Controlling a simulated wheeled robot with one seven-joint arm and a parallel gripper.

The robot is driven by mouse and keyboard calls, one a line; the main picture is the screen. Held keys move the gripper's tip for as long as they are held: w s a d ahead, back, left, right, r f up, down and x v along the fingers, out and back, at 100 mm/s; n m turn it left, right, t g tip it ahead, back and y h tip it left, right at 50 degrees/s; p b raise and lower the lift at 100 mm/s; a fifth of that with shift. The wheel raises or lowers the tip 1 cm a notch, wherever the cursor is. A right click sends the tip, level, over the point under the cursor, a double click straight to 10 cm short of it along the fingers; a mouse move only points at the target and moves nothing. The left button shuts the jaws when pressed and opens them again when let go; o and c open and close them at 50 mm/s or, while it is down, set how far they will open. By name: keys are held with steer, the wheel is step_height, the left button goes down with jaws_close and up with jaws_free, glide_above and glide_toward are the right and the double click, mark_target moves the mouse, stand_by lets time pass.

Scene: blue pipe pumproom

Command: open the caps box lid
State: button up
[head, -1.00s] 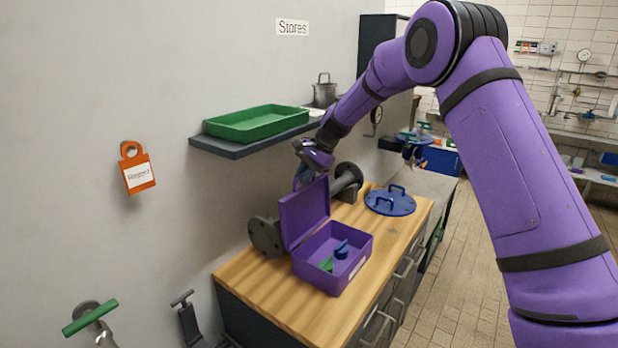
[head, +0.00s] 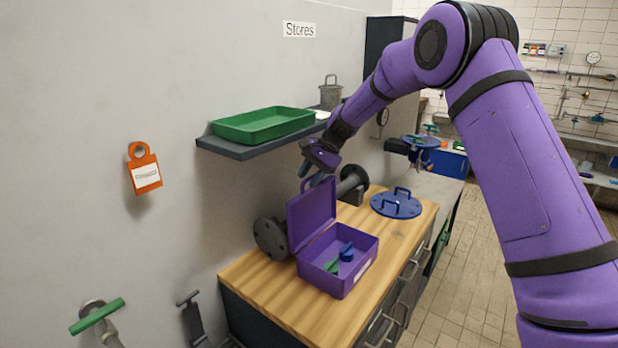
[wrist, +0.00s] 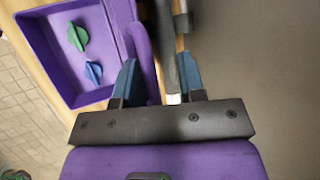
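The purple caps box (head: 352,283) stands on the wooden worktop, with a green cap (head: 331,267) and a blue cap (head: 347,252) inside. Its purple lid (head: 311,217) stands up, open, at the wall side, with a handle on its top edge. My gripper (head: 313,178) is just above and behind the lid's top edge. In the wrist view my gripper (wrist: 160,82) has its blue fingers wide apart. The lid (wrist: 141,50) shows edge-on beside the left finger; I cannot tell if they touch. The open box (wrist: 70,88) lies to the left there.
A flanged grey pipe (head: 270,240) lies behind the lid, close to my gripper. A blue round cover with a handle (head: 396,205) lies right of the box. A shelf (head: 232,150) with a green tray (head: 262,131) juts from the wall. The worktop's front left (head: 290,305) is clear.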

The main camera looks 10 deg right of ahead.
steer(key=d, duration=1.2)
steer(key=shift+w+d+r, duration=0.15)
steer(key=shift+w+r, duration=0.1)
steer(key=shift+r, duration=0.15)
